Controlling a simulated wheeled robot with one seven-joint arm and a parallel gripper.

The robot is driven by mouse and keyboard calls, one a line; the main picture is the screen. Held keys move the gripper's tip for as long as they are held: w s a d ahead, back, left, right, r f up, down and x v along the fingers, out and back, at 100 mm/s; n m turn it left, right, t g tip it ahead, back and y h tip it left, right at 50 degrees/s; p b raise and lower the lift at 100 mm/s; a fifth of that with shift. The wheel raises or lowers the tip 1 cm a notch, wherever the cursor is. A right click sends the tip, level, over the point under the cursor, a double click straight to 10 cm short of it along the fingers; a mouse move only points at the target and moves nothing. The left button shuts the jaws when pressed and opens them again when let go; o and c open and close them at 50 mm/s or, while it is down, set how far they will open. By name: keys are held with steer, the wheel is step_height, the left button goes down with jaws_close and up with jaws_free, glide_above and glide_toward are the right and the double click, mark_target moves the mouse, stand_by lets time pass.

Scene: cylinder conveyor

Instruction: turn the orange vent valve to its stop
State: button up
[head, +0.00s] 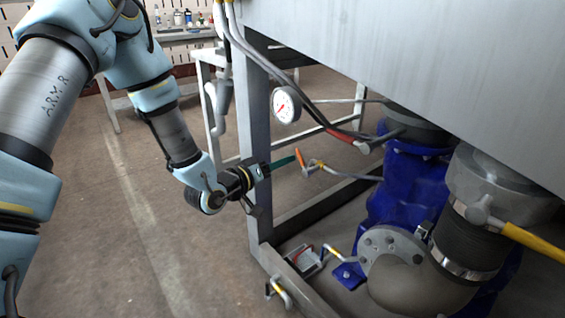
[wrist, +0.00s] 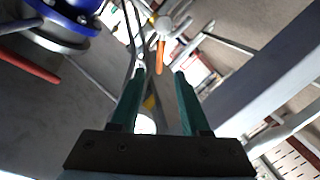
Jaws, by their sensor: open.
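The orange vent valve (head: 299,157) has a short orange handle on a thin pipe fitting, below the dial gauge. In the wrist view its orange handle (wrist: 160,57) lies just beyond the fingertips, lined up with the gap between them. My gripper (head: 292,160) has green fingers and reaches from the left toward the handle. In the wrist view my gripper (wrist: 160,73) is open, with nothing seen held between the fingers. Whether a fingertip touches the handle I cannot tell.
A dial gauge (head: 286,105) hangs above the valve. A grey frame post (head: 252,150) stands close behind my wrist. A red handle (head: 341,135), a blue pump body (head: 398,185) and a yellow lever (head: 535,243) are to the right. The floor at left is clear.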

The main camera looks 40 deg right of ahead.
mark_target(301, 157)
steer(key=shift+s+f, duration=0.1)
steer(key=shift+f, duration=0.1)
steer(key=shift+c, duration=0.7)
steer(key=f+m+b, duration=0.1)
steer(key=m, duration=0.1)
steer(key=s+a+f+m+b, duration=0.1)
steer(key=shift+a+f+m+g+b, duration=0.1)
steer(key=shift+a+m+g+b, duration=0.05)
steer(key=shift+m+g+b, duration=0.2)
steer(key=c, duration=0.3)
steer(key=m+b, duration=0.1)
steer(key=a+m+b, duration=0.1)
steer(key=m, duration=0.1)
steer(key=s+m+b, duration=0.1)
steer(key=m, duration=0.1)
steer(key=shift+a+f+m+g, duration=0.25)
steer(key=shift+a+f, duration=0.1)
jaws_close()
steer(key=s+a+r+m+g+h+b, duration=0.1)
steer(key=s+a+r+m+b, duration=0.15)
steer(key=r+m+b, duration=0.55)
steer(key=w+d+f+m+b, duration=0.1)
steer(key=w+d+f+m, duration=0.1)
steer(key=d, duration=0.8)
step_height(301, 157, down, 2)
steer(key=shift+w+f+b, duration=0.2)
steer(key=shift+w+b, duration=0.15)
steer(key=shift+w, duration=0.45)
steer(key=shift+w, duration=0.1)
